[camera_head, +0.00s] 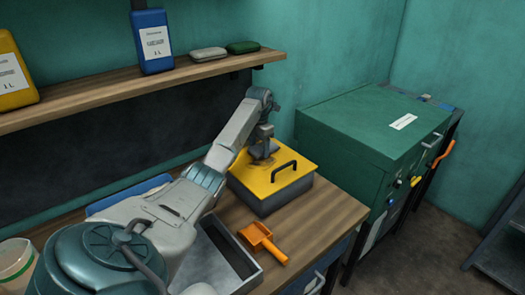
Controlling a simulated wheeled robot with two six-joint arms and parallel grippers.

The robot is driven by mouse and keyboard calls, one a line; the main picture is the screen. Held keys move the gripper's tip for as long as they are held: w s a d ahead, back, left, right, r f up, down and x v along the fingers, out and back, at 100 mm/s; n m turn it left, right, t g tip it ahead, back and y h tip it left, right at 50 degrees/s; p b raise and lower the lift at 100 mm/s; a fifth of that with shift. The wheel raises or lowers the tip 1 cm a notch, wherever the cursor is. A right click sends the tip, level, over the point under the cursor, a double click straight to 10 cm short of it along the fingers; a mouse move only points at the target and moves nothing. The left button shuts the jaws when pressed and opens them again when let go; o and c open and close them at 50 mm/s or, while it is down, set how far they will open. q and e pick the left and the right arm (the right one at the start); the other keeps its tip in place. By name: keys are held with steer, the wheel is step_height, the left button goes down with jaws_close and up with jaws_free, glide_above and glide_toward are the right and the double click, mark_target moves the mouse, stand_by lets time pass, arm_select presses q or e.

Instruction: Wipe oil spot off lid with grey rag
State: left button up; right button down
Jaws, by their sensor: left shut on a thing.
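The yellow lid (293,186) with a black handle (284,170) sits on a grey box on the workbench. My left gripper (264,150) points down over the back part of the lid and is shut on the grey rag (262,160), which is small and mostly hidden under the fingers. The rag appears to be at the lid's surface, behind and left of the handle. A dark smear of oil (252,164) shows on the lid beside the rag; how far it reaches under the rag is hidden. My right gripper is out of view.
An orange scoop (262,240) and a grey metal tray (222,258) lie in front of the box. A green cabinet (365,125) stands to the right. A shelf (110,92) with blue and yellow bottles runs above. The bench's right front is clear.

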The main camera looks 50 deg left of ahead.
mark_target(256, 153)
arm_select(q)
steer(key=shift+a, duration=0.75)
steer(key=shift+s+a+p, duration=0.1)
steer(key=shift+s+p, duration=0.4)
steer(key=shift+s, duration=0.2)
steer(key=shift+s+a+p, duration=0.1)
steer(key=shift+s+p, duration=0.2)
steer(key=shift+s, duration=0.4)
steer(key=shift+d+p, duration=0.75)
steer(key=shift+d, duration=0.45)
steer(key=shift+s+d+f, duration=0.1)
steer(key=shift+s+d, duration=0.05)
steer(key=shift+d, duration=0.55)
